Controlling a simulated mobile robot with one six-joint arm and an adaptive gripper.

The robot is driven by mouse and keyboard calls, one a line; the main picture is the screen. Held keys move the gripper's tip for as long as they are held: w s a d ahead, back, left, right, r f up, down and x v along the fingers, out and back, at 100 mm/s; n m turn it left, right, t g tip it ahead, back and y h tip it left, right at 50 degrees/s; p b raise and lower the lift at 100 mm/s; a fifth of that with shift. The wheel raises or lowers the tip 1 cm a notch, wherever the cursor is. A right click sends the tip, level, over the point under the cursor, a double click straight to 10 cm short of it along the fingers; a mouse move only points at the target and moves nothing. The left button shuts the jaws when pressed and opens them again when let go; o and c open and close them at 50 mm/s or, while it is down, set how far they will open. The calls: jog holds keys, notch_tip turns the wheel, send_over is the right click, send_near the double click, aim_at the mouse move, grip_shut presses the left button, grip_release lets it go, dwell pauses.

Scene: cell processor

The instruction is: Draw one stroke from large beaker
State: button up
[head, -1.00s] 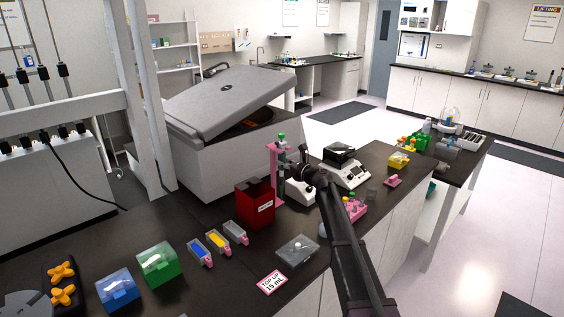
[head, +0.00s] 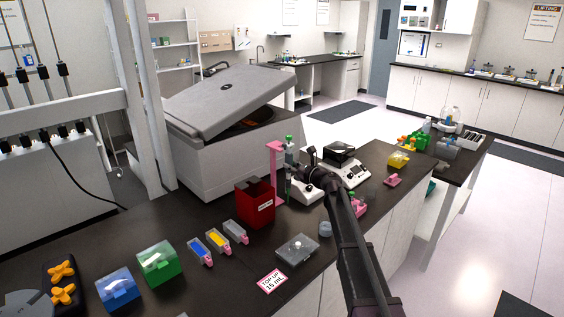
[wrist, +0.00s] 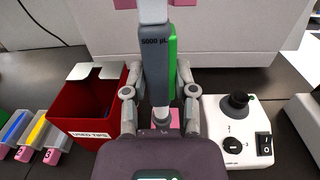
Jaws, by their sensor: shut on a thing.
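My gripper (wrist: 160,80) is shut on a grey pipette (wrist: 154,55) marked 5000 µL with a green side strip. The pipette stands about upright between the fingers, and its lower end is hidden by my wrist. In the head view my gripper (head: 301,172) holds the pipette (head: 290,158), green at the top, just right of the pink stand (head: 275,160). A small gap shows between pipette and stand near the top; I cannot tell whether they touch lower down. I cannot make out the large beaker in either view.
A red used-tips bin (head: 255,203) stands close left of my gripper. A white device with a black knob (wrist: 238,130) stands close right. The open grey centrifuge (head: 220,150) is behind. Tip boxes (head: 160,262) and colored trays lie front left.

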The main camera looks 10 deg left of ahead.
aim_at(291, 164)
jog(key=shift+v, duration=2.6)
jog(key=shift+s+r, duration=0.1)
jog(key=s+d+r+p, duration=0.7)
jog(key=d+r+p, duration=0.1)
jog(key=d, duration=0.3)
jog(key=shift+s+d+r, duration=0.15)
jog(key=shift+s+d, duration=0.15)
jog(key=shift+s, duration=0.1)
notch_tip(291, 164, down, 11)
jog(key=b, duration=1)
jog(key=shift+b, duration=0.35)
